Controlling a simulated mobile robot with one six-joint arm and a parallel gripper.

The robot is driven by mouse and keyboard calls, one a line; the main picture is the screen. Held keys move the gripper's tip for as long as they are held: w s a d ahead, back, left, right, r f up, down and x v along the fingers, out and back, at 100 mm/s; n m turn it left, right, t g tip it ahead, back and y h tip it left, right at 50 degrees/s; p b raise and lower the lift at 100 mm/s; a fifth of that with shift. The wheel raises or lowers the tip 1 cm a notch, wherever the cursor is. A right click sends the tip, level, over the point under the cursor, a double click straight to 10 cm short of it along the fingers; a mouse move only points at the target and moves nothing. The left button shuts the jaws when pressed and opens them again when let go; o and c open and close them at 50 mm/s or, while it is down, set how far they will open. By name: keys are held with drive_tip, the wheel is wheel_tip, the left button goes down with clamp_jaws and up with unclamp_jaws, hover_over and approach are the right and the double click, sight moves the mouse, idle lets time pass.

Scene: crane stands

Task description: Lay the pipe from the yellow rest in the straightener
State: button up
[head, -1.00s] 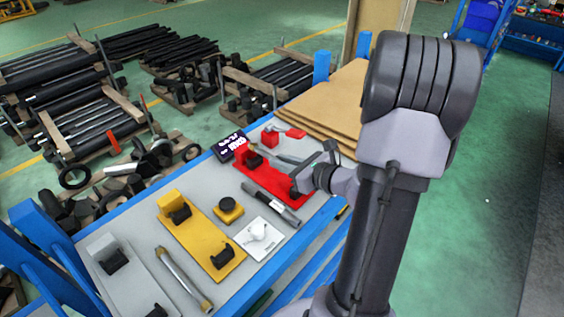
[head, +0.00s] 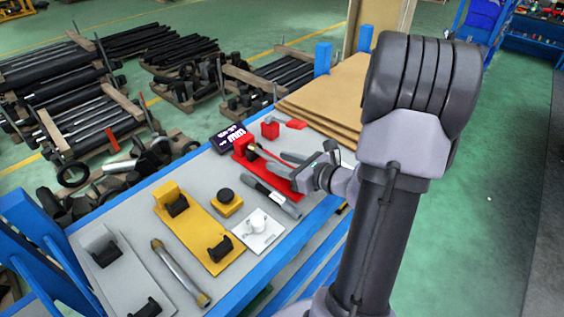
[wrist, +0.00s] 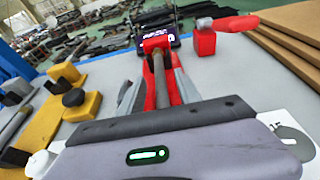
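The yellow rest (head: 198,236) is a yellow plate with a yellow block and black cradles; no pipe lies on it. The straightener appears to be the red plate (head: 283,188) with a red block (head: 244,146), also in the wrist view (wrist: 154,42). A thin brownish pipe (wrist: 160,80) lies along the red fixture, its far end at the red block; its near end is hidden behind my gripper body. My gripper (wrist: 158,90) is over the red fixture, its grey fingers apart on either side of the pipe, with gaps visible. It also shows in the head view (head: 300,165).
A dark display (head: 231,137) stands behind the red block. A dark bar (head: 270,195), a white plate with a knob (head: 259,231) and a yellow-based black button (head: 226,202) lie nearby. A grey stand (head: 104,262) and metal pipe (head: 180,273) are front left. Brown boards (head: 330,105) lie at right.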

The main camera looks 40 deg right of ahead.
drive_tip(key=b+v, duration=0.1)
drive_tip(key=v, duration=1.6)
drive_tip(key=shift+s+b, duration=0.25)
drive_tip(key=shift+b, duration=0.1)
drive_tip(key=shift+d+r, duration=0.1)
